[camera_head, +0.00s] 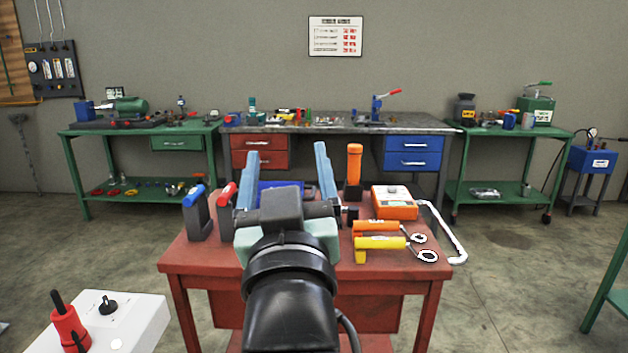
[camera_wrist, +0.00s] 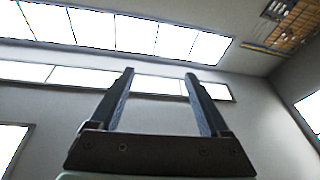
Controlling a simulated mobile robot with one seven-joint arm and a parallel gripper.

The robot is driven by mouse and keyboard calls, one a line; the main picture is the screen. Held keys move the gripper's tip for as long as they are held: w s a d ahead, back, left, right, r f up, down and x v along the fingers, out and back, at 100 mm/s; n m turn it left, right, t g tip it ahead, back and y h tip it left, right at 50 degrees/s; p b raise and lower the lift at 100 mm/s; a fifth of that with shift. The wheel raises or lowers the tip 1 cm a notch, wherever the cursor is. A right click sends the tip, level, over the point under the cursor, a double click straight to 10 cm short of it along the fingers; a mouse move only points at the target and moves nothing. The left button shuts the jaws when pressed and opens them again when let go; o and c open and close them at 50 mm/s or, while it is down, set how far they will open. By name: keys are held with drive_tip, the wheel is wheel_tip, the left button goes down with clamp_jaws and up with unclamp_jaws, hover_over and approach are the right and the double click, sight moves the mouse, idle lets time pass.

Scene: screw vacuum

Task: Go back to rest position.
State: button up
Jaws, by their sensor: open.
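My gripper (camera_head: 287,168) is raised in front of the red table (camera_head: 190,255) in the head view, its two blue fingers spread wide and pointing up and away. In the wrist view the gripper (camera_wrist: 158,85) is open with nothing between the fingers. That view faces the upper walls and bright ceiling panels. My arm and gripper hide the middle of the red table.
On the red table are blue-handled (camera_head: 195,215) and red-handled (camera_head: 226,208) tools, an orange upright tool (camera_head: 354,165), an orange meter (camera_head: 394,203), and orange (camera_head: 376,227) and yellow (camera_head: 380,243) tools. A white box (camera_head: 135,318) with a red tool (camera_head: 70,328) stands front left. Workbenches line the back.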

drive_tip(key=s+d+r+m+t+h, duration=0.25)
drive_tip(key=s+r+t, duration=0.35)
drive_tip(key=s+r, duration=0.9)
wheel_tip(320, 180, up, 20)
drive_tip(key=p, duration=2.1)
drive_tip(key=shift+w+d+r+y, duration=0.15)
drive_tip(key=shift+w+r+y, duration=0.05)
drive_tip(key=shift+w+y, duration=0.2)
